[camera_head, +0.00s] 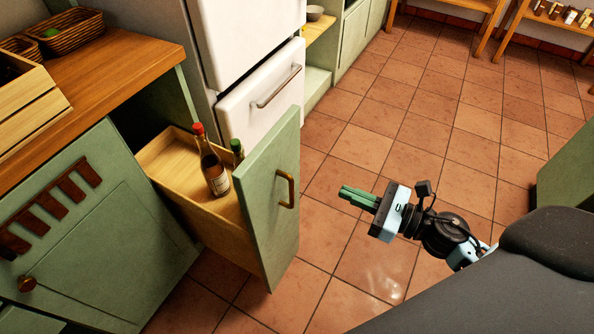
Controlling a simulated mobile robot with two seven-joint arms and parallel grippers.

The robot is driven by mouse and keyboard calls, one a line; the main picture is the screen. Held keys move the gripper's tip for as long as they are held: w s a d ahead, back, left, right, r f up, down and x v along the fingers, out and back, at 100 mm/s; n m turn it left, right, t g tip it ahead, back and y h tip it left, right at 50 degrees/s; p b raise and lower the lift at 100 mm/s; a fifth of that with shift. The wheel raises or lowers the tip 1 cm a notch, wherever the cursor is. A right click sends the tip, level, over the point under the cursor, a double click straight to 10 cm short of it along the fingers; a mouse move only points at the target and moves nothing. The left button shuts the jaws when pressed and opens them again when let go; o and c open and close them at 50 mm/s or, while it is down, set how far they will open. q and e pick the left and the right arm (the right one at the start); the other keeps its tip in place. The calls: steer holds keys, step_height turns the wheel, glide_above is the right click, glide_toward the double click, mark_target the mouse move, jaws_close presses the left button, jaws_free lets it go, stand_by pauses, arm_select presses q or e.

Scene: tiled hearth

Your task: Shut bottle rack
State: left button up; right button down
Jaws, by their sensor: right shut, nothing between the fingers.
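The bottle rack (277,204) is a pull-out wooden drawer with a green front panel and a brass handle (287,190). It stands pulled out from the green cabinet under the wooden counter. A dark bottle with a red cap (214,172) stands in it, leaning a little in the picture. A second bottle with a green cap (237,150) is mostly hidden behind the front panel. My right gripper (343,196) is shut and empty, to the right of the rack's front and apart from it, with its green fingers pointing left towards the handle. My left gripper is not in view.
A white fridge (238,45) with a drawer handle stands behind the rack. The counter (132,75) holds wicker baskets (75,33) and a wooden crate (25,100). Open tiled floor (400,110) lies to the right. A green cabinet edge (565,165) is at far right.

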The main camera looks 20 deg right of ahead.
mark_target(286, 167)
steer(key=p+x, duration=0.1)
steer(key=x, duration=1.1)
steer(key=shift+w+a, duration=0.2)
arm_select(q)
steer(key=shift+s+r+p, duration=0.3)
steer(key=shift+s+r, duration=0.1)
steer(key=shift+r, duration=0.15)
arm_select(e)
steer(key=shift+w+a, duration=0.1)
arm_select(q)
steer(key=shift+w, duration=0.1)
arm_select(e)
steer(key=shift+w+a, duration=0.1)
